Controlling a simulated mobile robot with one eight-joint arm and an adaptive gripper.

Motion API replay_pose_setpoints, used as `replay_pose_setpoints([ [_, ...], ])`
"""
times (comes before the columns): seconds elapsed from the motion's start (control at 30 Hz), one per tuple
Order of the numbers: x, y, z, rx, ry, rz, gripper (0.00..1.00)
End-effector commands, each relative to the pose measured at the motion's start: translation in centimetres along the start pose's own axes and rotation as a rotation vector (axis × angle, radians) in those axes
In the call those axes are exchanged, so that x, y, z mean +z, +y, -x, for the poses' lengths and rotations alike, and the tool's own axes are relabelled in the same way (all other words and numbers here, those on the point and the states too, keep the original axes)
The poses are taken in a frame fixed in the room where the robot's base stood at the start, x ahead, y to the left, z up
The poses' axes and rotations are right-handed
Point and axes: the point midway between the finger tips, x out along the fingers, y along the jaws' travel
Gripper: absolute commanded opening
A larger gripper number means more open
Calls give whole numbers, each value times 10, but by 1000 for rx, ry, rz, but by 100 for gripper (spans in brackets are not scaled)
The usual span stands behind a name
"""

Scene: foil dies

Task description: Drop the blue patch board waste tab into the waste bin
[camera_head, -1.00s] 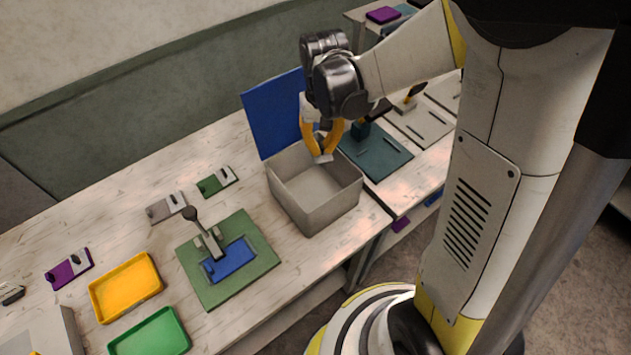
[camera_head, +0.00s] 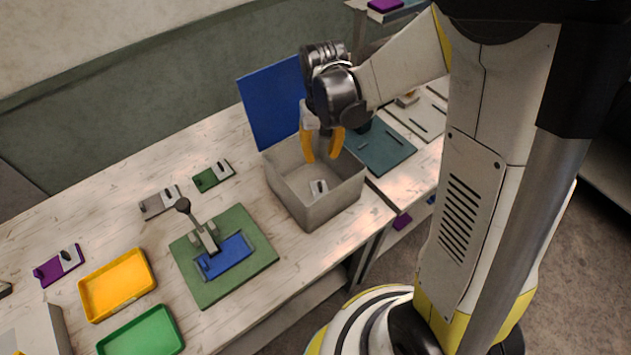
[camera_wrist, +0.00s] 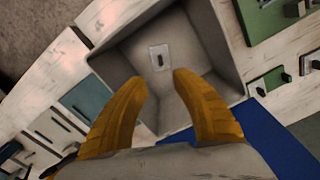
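The waste bin (camera_head: 335,208) is an open grey box on the table, with an upright blue panel (camera_head: 268,102) behind it. The waste tab (camera_head: 319,187) is a small pale plate with a dark grip. It is inside the bin, below my fingers and apart from them; the wrist view shows the tab (camera_wrist: 159,50) against the bin floor. My gripper (camera_head: 322,158) is open and empty over the bin, its yellow fingers (camera_wrist: 160,85) spread. The blue patch board (camera_head: 238,252) lies on a green die base (camera_head: 215,292) with a lever, left of the bin.
An orange tray (camera_head: 117,285) and a green tray (camera_head: 143,335) lie at the front left. A teal plate (camera_head: 380,148) is right of the bin.

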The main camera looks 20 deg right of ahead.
Motion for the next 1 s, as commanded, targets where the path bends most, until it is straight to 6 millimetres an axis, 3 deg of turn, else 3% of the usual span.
replay_pose_setpoints([
  [0.27, 0, 0, 8, 0, 0, 0, 32],
  [0.7, 0, 0, 97, 0, 0, 0, 32],
  [1.0, 0, 0, 120, 0, 0, 0, 32],
])
